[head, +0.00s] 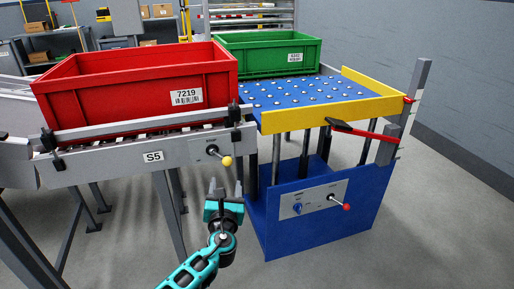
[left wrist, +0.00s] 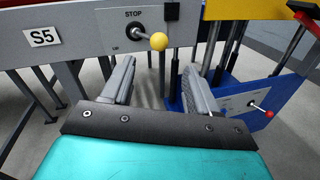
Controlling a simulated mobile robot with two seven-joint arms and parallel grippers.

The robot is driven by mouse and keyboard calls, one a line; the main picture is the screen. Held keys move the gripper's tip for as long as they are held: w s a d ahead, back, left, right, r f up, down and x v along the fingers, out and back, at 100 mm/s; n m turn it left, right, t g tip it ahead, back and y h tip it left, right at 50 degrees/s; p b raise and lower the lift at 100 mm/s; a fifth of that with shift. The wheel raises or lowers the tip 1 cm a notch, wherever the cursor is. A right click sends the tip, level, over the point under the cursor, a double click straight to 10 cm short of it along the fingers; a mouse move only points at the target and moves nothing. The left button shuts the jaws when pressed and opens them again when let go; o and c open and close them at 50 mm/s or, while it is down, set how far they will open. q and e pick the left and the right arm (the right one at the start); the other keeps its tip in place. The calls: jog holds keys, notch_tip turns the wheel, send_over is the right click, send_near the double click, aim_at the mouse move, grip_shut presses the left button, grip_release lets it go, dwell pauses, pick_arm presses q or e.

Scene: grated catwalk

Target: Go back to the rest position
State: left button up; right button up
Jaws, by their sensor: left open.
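My left gripper (head: 226,190) is open and empty in the head view, in front of the conveyor side and below a yellow-knobbed lever (head: 226,161). In the left wrist view its two grey fingers (left wrist: 152,85) stand apart with nothing between them. The lever's yellow knob (left wrist: 158,41) shows just beyond the fingers, apart from them, below a "STOP" label. My teal left arm comes up from the bottom of the head view. My right gripper is not in view.
A red crate (head: 135,82) labelled 7219 sits on the S5 conveyor (head: 110,152). A green crate (head: 265,55) stands behind the blue ball-top lift table (head: 318,92). The table has a red-knobbed lever (head: 346,206) and a red-handled bar (head: 365,133). Grey floor (head: 420,220) is clear at right.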

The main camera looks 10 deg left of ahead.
pick_arm(q)
jog(key=s+d+f+n+g+h+p, duration=0.1)
jog(key=s+f+n+g+h+p, duration=0.35)
jog(key=s+n, duration=0.95)
jog(key=s+d+r+n+g+h+p, duration=0.1)
jog(key=s+n+p, duration=0.2)
jog(key=s+n, duration=0.5)
jog(key=s+d+r+n+g+h+p, duration=0.1)
jog(key=s+n+p, duration=0.2)
jog(key=s+n, duration=0.5)
jog(key=n, duration=0.2)
jog(key=shift+r+n, duration=0.3)
jog(key=shift+r, duration=0.1)
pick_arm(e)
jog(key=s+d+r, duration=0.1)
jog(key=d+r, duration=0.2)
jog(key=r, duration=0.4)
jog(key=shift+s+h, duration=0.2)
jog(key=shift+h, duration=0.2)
